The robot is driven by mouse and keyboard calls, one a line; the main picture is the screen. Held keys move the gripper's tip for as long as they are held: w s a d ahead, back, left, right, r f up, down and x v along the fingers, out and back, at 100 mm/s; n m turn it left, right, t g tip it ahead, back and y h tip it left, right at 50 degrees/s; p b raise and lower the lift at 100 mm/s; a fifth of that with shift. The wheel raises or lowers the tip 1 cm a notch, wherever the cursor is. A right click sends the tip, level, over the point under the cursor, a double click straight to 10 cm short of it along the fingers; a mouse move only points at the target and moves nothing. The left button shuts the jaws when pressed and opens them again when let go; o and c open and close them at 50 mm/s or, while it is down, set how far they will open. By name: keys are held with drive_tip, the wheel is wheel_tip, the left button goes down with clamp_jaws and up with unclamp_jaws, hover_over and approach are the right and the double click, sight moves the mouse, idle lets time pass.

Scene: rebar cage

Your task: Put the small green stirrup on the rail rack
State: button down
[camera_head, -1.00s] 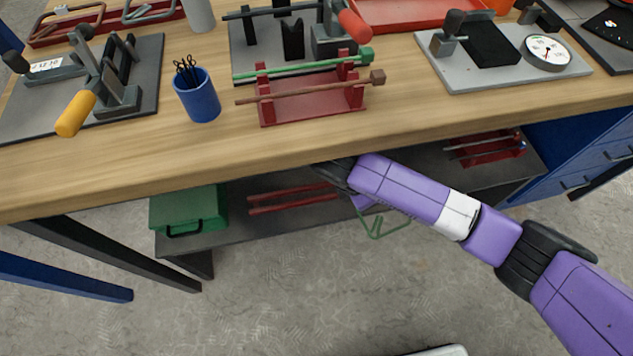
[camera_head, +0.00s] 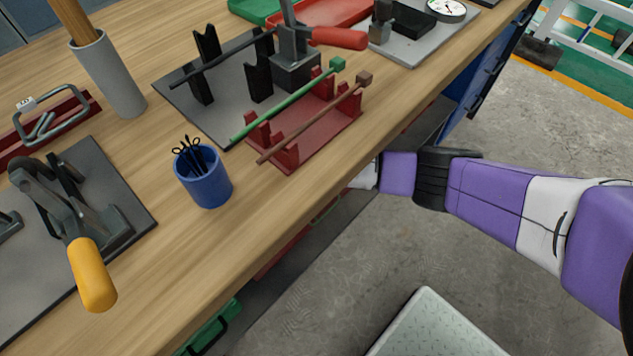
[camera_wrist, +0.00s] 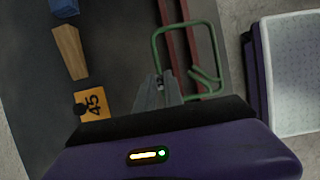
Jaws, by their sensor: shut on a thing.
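The small green stirrup (camera_wrist: 154,52) is a thin bent-rod loop with hooked ends, seen in the wrist view. My gripper (camera_wrist: 160,90) is shut on its near left side. The gripper and stirrup are hidden in the head view, where my arm reaches the bench's front edge. A red rail rack (camera_head: 12,158) stands at the left of the bench top in the head view, with a grey stirrup on it. My gripper is well to the right of this rack and, by the wrist view, above the dark lower shelf (camera_wrist: 115,50).
A blue pencil cup (camera_head: 203,180), a yellow-handled bender (camera_head: 92,270) and a red stand (camera_head: 320,130) with green and brown rods crowd the bench. Two red rails (camera_wrist: 168,14), a wooden wedge (camera_wrist: 70,52) and an orange 45 tag (camera_wrist: 92,103) show below the gripper.

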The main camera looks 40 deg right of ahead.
drive_tip(key=d+b, duration=0.2)
drive_tip(key=d, duration=1.1)
drive_tip(key=shift+d, duration=0.3)
drive_tip(key=b+x, duration=0.2)
drive_tip(key=x, duration=0.1)
drive_tip(key=shift+f, duration=0.45)
drive_tip(key=shift+r, duration=0.1)
drive_tip(key=c, duration=1.5)
unclamp_jaws()
drive_tip(key=shift+o, duration=0.2)
drive_tip(key=p+v, duration=0.2)
drive_tip(key=v, duration=0.5)
drive_tip(key=shift+r, duration=0.2)
